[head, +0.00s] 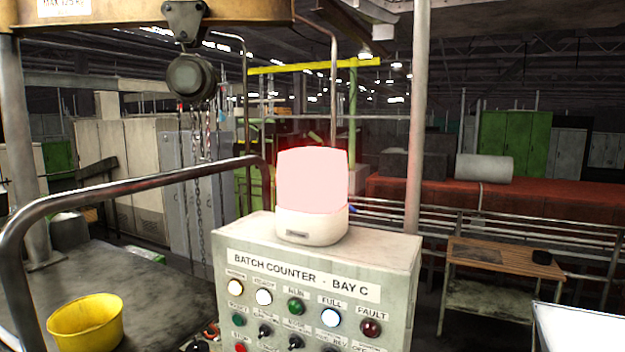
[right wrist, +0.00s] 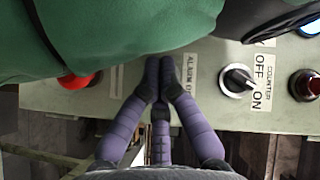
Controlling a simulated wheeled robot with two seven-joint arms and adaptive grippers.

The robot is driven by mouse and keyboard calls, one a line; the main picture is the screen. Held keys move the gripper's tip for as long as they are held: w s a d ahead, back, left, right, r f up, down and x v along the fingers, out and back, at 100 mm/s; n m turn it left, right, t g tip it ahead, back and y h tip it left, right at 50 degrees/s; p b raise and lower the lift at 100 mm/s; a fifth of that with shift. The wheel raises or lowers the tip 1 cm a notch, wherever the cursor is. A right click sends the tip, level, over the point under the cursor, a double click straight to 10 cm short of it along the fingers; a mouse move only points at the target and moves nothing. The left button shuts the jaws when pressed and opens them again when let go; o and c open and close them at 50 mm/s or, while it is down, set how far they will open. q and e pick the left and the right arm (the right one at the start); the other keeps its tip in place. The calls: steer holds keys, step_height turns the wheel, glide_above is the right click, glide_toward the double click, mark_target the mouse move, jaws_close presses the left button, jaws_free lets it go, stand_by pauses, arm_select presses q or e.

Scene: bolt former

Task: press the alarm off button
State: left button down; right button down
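In the right wrist view a label (right wrist: 190,72) starting "ALARM" is on the pale grey panel (right wrist: 120,102). The button belonging to it is not clearly visible; my fingers and a large green shape cover that area. My right gripper (right wrist: 160,62) has purple fingers drawn together, tips beside the label; I cannot tell whether they touch the panel. In the head view the control box (head: 400,290) reads "BATCH COUNTER - BAY C", and a beacon (head: 312,185) on top glows pale pink with a red halo. Neither gripper shows in the head view.
A large green shape (right wrist: 110,25) fills the wrist view's upper left. A red button (right wrist: 75,80) is left of the fingers; a black OFF/ON counter switch (right wrist: 237,80) is to the right. A yellow bucket (head: 87,320) and a wooden-topped table (head: 500,258) flank the box.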

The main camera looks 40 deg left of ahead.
steer(key=shift+w, duration=0.2)
stand_by(0.5)
steer(key=shift+w+a+b, duration=0.1)
steer(key=shift+w+b, duration=0.15)
steer(key=shift+b, duration=0.1)
steer(key=shift+s, duration=0.1)
steer(key=shift+s+b, duration=0.3)
steer(key=shift+b, duration=0.05)
steer(key=shift+s, duration=0.1)
